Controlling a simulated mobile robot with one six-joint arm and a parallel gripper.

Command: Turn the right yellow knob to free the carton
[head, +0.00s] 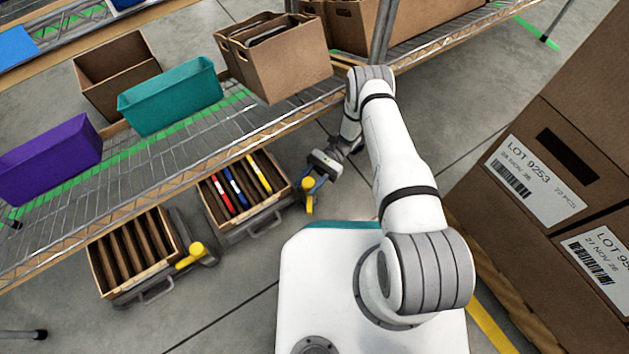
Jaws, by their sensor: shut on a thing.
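The right carton (218,226) is an open brown box tilted on a grey holder under the wire shelf. It holds a few red, blue and yellow items between dividers. The right yellow knob (309,205) is at the right side of that holder, with a rounded top and a short stem. My gripper (311,184) is at this knob and shut on it; the fingers are partly hidden by the knob and wrist. The left carton (104,274) is tilted on its own holder, with dividers and no items seen. Its left yellow knob (191,256) lies sideways.
A wire shelf (190,160) runs just above the cartons, carrying a purple bin (50,160), a teal bin (170,97) and brown boxes (285,62). Large labelled cartons (560,190) stand close on the right. Bare grey floor lies in front of the holders.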

